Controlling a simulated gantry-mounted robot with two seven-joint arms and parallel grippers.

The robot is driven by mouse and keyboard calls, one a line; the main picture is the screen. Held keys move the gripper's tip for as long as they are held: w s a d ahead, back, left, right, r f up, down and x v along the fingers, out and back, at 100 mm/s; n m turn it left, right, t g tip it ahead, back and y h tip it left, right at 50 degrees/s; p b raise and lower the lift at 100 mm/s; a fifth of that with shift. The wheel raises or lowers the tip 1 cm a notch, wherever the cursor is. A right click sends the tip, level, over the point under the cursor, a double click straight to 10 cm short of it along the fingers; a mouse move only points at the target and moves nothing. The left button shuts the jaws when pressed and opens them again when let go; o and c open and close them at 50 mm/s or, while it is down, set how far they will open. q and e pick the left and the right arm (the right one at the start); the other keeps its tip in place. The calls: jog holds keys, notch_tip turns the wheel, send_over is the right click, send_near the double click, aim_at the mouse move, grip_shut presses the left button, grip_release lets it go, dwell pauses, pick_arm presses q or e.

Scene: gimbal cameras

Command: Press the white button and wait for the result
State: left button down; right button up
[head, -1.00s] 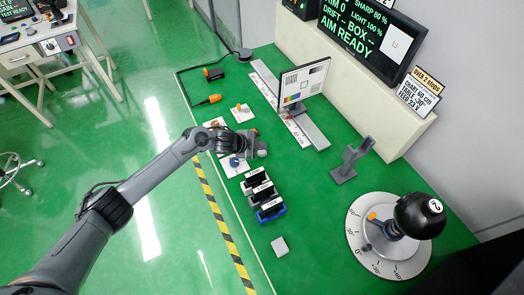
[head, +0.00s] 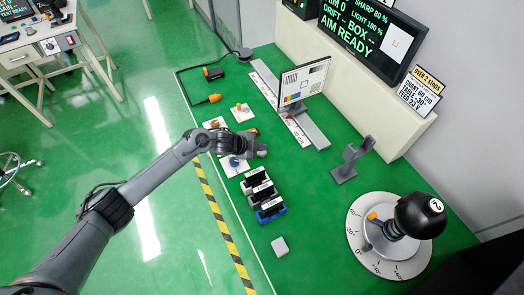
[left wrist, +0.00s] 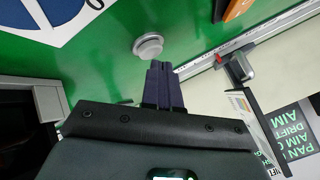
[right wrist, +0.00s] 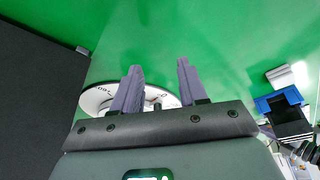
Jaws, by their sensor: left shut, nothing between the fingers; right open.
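A round grey-white button (left wrist: 148,45) sits on the green surface in the left wrist view, just beyond my left fingertips. My left gripper (left wrist: 162,68) is shut and empty; I cannot tell whether it touches the button. In the head view my left gripper (head: 261,151) is low over the table, beside the small coloured-button plates, and largely hides the button. My right gripper (right wrist: 156,75) is open and empty in the right wrist view, with the round dial behind it. A black screen (head: 357,32) shows green text including "AIM READY".
A test chart (head: 305,82) stands on a rail (head: 316,134). Dark modules (head: 261,194) and a small pale block (head: 280,246) lie in front. A black ball (head: 419,215) is mounted above a marked dial (head: 400,268). A grey stand (head: 350,160) is behind.

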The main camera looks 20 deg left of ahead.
pick_arm(q)
jog(key=shift+f, duration=0.1)
pick_arm(e)
jog(key=shift+a, duration=0.1)
dwell(0.4)
pick_arm(q)
jog(key=shift+f, duration=0.3)
pick_arm(e)
jog(key=shift+f, duration=0.25)
pick_arm(q)
jog(key=shift+r, duration=0.1)
pick_arm(e)
jog(key=shift+r, duration=0.1)
pick_arm(q)
jog(key=shift+r+p, duration=0.65)
jog(key=shift+r, duration=0.1)
pick_arm(e)
jog(key=shift+r, duration=0.8)
pick_arm(q)
jog(key=shift+r, duration=0.1)
pick_arm(e)
jog(key=shift+r, duration=0.1)
pick_arm(q)
notch_tip(320, 180, up, 5)
jog(key=p, duration=0.4)
jog(key=shift+p, duration=0.4)
pick_arm(e)
notch_tip(320, 180, up, 4)
jog(key=shift+r, duration=0.25)
